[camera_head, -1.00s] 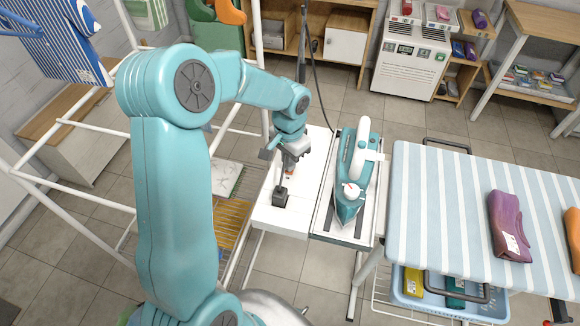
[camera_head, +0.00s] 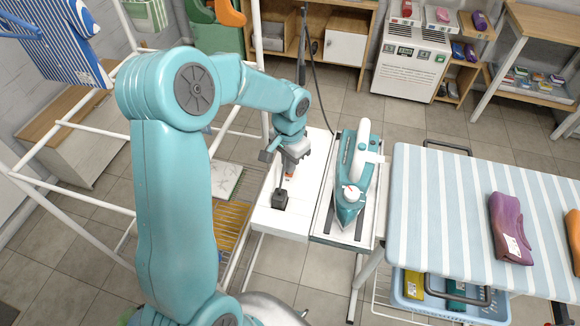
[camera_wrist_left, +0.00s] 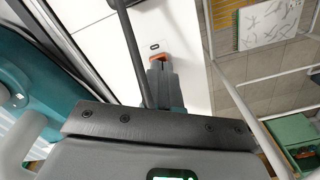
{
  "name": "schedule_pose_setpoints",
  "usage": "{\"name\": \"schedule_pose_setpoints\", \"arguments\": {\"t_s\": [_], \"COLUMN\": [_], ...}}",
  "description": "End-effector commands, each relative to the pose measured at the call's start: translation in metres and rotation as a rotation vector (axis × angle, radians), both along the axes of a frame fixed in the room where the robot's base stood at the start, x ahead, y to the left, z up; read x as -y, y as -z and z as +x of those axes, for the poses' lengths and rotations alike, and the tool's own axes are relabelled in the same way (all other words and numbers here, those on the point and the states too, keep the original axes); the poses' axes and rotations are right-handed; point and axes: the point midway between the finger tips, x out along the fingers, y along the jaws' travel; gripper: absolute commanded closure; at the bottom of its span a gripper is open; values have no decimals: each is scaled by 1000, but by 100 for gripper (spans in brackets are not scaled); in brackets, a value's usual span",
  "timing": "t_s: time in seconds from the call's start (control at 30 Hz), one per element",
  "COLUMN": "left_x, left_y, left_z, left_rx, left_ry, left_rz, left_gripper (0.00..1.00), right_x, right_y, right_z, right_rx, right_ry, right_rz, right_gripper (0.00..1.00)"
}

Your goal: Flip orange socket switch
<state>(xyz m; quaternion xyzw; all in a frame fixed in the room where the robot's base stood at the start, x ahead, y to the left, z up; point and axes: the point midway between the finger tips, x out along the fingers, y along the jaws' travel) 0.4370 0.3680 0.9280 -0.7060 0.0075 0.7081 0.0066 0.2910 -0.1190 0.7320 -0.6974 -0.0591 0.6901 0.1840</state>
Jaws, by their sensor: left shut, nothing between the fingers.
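The orange socket switch (camera_wrist_left: 159,58) shows in the left wrist view on the white panel, just past my left fingertips. In the head view only a small orange patch (camera_head: 290,177) of it shows below the gripper. My left gripper (camera_wrist_left: 160,72) is shut and empty, with its tips at the near edge of the switch; I cannot tell whether they touch it. In the head view the left gripper (camera_head: 291,166) is over the white board (camera_head: 304,212). Part of the switch is hidden by the fingers. My right gripper is not in view.
A black plug (camera_head: 280,199) with a dark cord stands on the board near the gripper. A teal iron (camera_head: 352,180) rests on the tray to the right. A striped ironing board (camera_head: 440,215) is farther right, and a white drying rack (camera_head: 75,125) is at left.

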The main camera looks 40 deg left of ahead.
Motion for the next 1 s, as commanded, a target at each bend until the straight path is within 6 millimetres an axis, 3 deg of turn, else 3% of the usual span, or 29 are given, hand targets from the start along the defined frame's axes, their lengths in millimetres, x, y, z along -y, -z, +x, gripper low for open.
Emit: {"name": "schedule_pose_setpoints", "arguments": {"t_s": [0.6, 1.0], "left_x": [0, 0], "left_y": [-59, -60], "left_z": [0, 0], "left_rx": [2, 1], "left_ry": [0, 0], "left_rz": [1, 0], "left_gripper": [100, 100], "right_x": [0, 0], "right_y": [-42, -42], "right_z": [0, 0], "right_rx": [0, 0], "right_ry": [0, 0], "right_rz": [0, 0], "right_gripper": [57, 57]}}
